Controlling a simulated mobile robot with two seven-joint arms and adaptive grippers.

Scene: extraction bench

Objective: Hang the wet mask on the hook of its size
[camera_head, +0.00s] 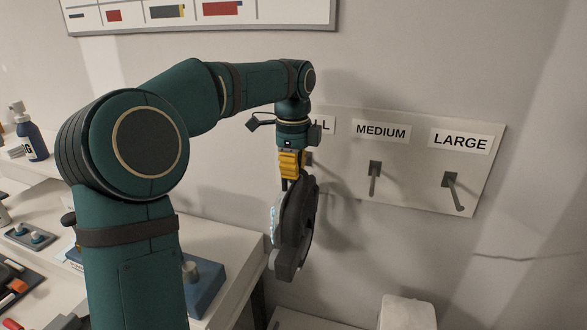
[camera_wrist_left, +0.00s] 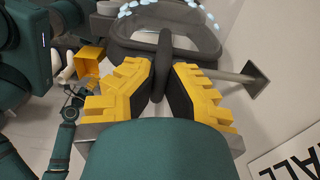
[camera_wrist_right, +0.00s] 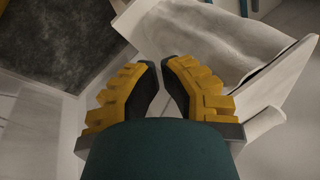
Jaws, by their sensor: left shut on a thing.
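The mask (camera_head: 297,225) hangs on edge below my left gripper (camera_head: 291,178), dark-framed with pale wet drops on its lens side. In the left wrist view the gripper (camera_wrist_left: 164,80) is shut on the mask's dark strap (camera_wrist_left: 163,55), and the dripping mask body (camera_wrist_left: 185,40) lies beyond. The small hook (camera_wrist_left: 225,74) is a metal peg beside the fingers there; I cannot tell whether the strap is on it. In the head view it is mostly hidden behind the gripper. The medium hook (camera_head: 374,180) and large hook (camera_head: 453,192) are bare. My right gripper (camera_wrist_right: 160,70) is shut and empty.
The hook board (camera_head: 410,187) is on the wall with MEDIUM and LARGE labels clear and the small label partly covered. A bench (camera_head: 225,238) with a blue-grey box (camera_head: 207,292) stands left. A pale cloth (camera_wrist_right: 205,40) lies below my right gripper.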

